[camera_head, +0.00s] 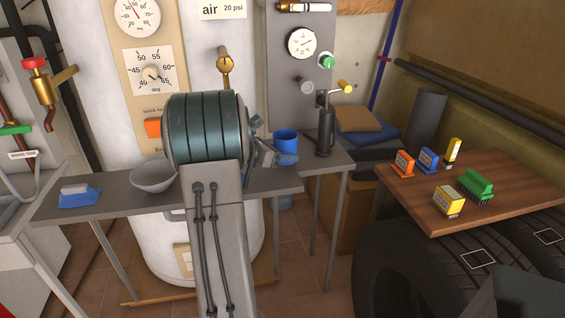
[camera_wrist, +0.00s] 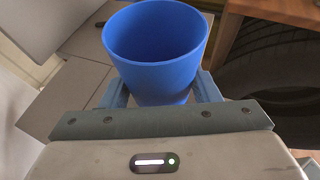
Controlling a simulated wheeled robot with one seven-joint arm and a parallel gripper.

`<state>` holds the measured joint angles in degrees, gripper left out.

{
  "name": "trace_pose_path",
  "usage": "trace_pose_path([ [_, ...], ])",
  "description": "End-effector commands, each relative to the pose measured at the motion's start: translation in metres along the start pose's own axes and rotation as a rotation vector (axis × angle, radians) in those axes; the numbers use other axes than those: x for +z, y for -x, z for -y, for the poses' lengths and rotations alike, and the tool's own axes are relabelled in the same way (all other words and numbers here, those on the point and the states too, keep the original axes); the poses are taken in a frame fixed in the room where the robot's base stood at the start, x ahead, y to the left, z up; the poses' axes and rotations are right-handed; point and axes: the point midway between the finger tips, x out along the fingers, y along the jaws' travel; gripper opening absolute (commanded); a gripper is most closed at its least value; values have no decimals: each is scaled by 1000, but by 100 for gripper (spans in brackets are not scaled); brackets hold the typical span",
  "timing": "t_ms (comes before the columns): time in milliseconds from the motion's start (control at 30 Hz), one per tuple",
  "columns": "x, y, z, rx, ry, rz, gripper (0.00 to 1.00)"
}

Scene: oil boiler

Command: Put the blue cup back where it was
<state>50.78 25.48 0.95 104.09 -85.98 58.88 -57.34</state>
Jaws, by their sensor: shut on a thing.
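The blue cup (camera_head: 286,143) is upright, just right of my arm's large dark round joint in the head view. It appears over the right part of the narrow grey bench (camera_head: 318,160). My gripper (camera_head: 272,157) is beside it with its fingers at the cup. In the wrist view the cup (camera_wrist: 155,45) is between the two fingers of my gripper (camera_wrist: 162,92), which are shut on its sides. The cup looks empty inside. I cannot tell whether its base touches the bench; my gripper partly hides it.
A dark pump bottle (camera_head: 325,132) stands close right of the cup. A grey bowl (camera_head: 153,176) and a blue brush (camera_head: 78,196) lie on the bench's left part. A wooden table (camera_head: 520,190) at right holds small boxes and a green brush (camera_head: 477,186). The boiler (camera_head: 92,60) stands behind.

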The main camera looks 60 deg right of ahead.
Motion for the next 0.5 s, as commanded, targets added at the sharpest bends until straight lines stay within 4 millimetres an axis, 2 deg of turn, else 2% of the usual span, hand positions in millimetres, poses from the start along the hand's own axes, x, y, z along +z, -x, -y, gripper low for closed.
trace_pose_path([
  [33, -12, -5, 0, 0, 3, -1, 28],
  [133, -22, -9, 0, 0, 1, -1, 28],
  [500, -25, -10, -1, 1, 1, 0, 28],
])
